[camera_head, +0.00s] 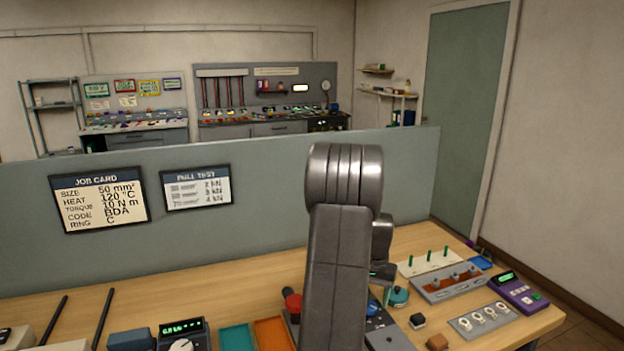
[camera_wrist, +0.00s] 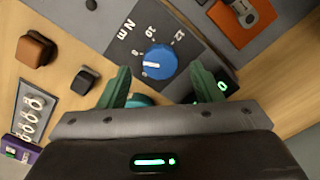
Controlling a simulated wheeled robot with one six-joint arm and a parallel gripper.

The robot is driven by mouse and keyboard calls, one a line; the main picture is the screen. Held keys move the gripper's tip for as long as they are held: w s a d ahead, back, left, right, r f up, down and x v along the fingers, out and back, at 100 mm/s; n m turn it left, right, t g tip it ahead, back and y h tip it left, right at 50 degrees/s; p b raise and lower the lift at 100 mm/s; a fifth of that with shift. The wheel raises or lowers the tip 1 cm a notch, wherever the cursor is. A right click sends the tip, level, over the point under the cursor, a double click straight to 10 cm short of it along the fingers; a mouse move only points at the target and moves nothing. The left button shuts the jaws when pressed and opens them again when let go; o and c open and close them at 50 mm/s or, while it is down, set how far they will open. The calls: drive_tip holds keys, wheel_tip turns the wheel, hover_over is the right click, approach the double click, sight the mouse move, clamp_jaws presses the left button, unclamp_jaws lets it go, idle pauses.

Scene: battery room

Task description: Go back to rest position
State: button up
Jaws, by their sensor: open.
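My gripper (camera_wrist: 155,88) shows in the wrist view with two green fingers spread apart and nothing between the tips. It hangs over the bench near a dark panel with a blue dial (camera_wrist: 158,62) marked in N m. In the head view my grey arm stands upright in the middle and hides part of the bench; the gripper's fingers are hard to make out there.
The wooden bench (camera_head: 222,285) carries a brown block (camera_head: 437,342), a small black block (camera_head: 417,321), a plate with rings (camera_head: 483,320) and a purple meter (camera_head: 518,293) at the right. A grey partition (camera_head: 262,215) with a job card (camera_head: 99,198) stands behind.

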drive_tip(key=shift+f, duration=1.25)
wheel_tip(320, 180, up, 14)
drive_tip(key=b, duration=0.1)
wheel_tip(320, 180, down, 14)
drive_tip(key=shift+p, duration=0.65)
drive_tip(key=n+p, duration=0.2)
drive_tip(key=n, duration=0.3)
drive_tip(key=shift+r, duration=0.15)
drive_tip(key=n+p, duration=0.4)
drive_tip(key=n, duration=0.2)
drive_tip(key=shift+n, duration=0.3)
drive_tip(key=shift+r, duration=0.25)
drive_tip(key=shift+r+b, duration=0.65)
drive_tip(key=shift+r, duration=2.55)
